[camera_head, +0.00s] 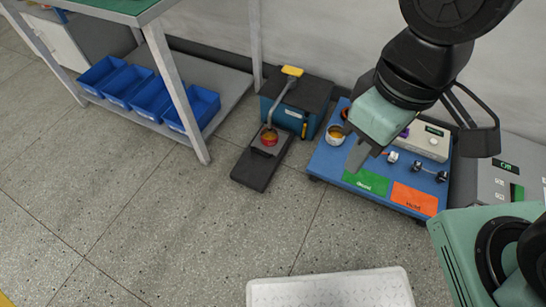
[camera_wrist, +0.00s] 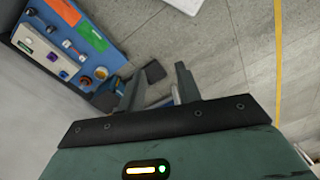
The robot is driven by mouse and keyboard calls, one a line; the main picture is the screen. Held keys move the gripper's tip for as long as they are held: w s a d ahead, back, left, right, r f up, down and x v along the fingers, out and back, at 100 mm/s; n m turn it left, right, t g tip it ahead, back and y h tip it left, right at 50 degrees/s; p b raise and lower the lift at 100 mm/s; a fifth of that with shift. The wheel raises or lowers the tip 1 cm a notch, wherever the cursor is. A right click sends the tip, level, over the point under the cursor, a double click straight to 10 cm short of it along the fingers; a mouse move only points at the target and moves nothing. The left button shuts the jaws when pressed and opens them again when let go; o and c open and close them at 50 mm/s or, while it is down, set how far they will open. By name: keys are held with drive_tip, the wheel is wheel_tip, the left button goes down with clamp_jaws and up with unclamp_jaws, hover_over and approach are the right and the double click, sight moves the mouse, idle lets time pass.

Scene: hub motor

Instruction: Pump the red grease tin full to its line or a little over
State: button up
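The red grease tin (camera_head: 269,138) stands on the black tray (camera_head: 258,170) at the foot of the pump, below the pump's grey bent arm. The level of grease against its line is too small to tell. The pump (camera_head: 285,115) is a blue box with a dark top; its lever ends in a yellow grip (camera_head: 292,71). My gripper (camera_head: 352,142) hangs above the blue board, to the right of the pump and apart from it. In the wrist view my gripper (camera_wrist: 157,82) has its two fingers spread with nothing between them. The tin cannot be made out there.
The blue board (camera_head: 330,160) carries a white-rimmed cup (camera_head: 336,134), a green card (camera_head: 366,181), an orange card (camera_head: 414,199), small parts and a grey metered box (camera_head: 425,142). A bench with blue bins (camera_head: 150,98) stands left. A white slab (camera_head: 330,291) lies in front; floor between is clear.

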drive_tip(key=shift+s, duration=0.1)
idle(0.3)
clamp_jaws()
idle(1.6)
